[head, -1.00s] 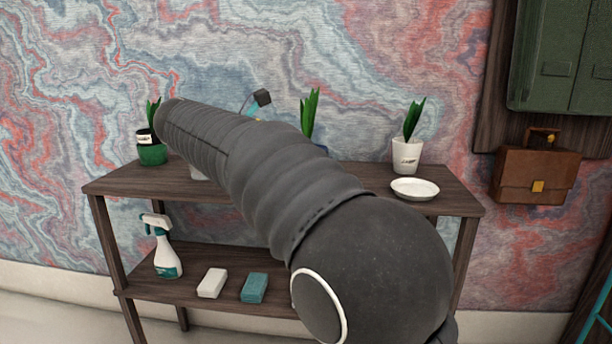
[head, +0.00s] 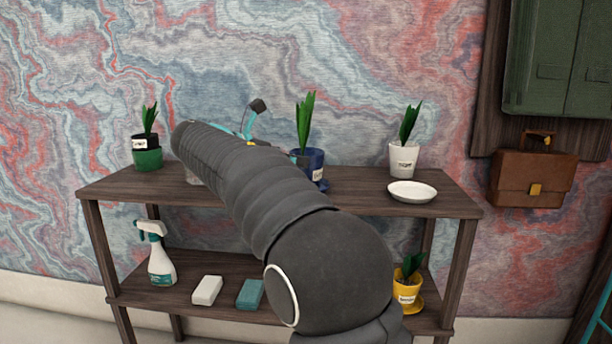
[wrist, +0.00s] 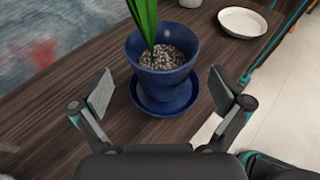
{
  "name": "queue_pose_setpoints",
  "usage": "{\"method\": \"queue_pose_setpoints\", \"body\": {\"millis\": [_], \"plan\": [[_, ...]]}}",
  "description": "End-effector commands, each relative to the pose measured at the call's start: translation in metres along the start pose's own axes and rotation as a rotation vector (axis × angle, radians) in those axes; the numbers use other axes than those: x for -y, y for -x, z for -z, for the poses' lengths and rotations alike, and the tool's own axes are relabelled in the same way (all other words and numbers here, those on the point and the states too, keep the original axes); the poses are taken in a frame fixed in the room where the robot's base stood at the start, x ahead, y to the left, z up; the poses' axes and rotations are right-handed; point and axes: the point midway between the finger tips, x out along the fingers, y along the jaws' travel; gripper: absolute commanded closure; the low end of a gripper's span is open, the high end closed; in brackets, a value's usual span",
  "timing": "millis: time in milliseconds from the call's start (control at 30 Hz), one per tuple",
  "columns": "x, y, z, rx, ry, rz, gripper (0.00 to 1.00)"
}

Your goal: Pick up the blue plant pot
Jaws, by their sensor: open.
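The blue plant pot (wrist: 178,82) holds a green plant and stands upright on a blue saucer (wrist: 165,104) on the wooden shelf top. In the wrist view my gripper (wrist: 160,90) is open. Its two pads are at the left and right of the pot, apart from it, with the pot a little beyond them. In the head view the blue pot (head: 316,158) shows at the right of my arm, partly hidden by it. Part of my gripper (head: 252,120) shows behind the arm.
On the shelf top, a white pot (head: 403,160) and a white plate (head: 412,191) stand to the right, a green pot (head: 147,159) at the far left. Below are a spray bottle (head: 161,262), white block (head: 207,290), teal block (head: 250,293) and yellow pot (head: 406,290).

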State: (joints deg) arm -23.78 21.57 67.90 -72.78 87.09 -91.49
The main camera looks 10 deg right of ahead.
Motion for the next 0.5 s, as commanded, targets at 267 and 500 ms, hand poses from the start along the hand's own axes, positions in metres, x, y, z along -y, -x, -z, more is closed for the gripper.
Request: {"method": "queue_pose_setpoints", "body": {"millis": [267, 500], "plan": [[0.002, -0.025, 0.003, 0.0, -0.001, 0.003, 0.0], [0.002, -0.052, 0.002, 0.0, 0.0, 0.0, 0.0]]}}
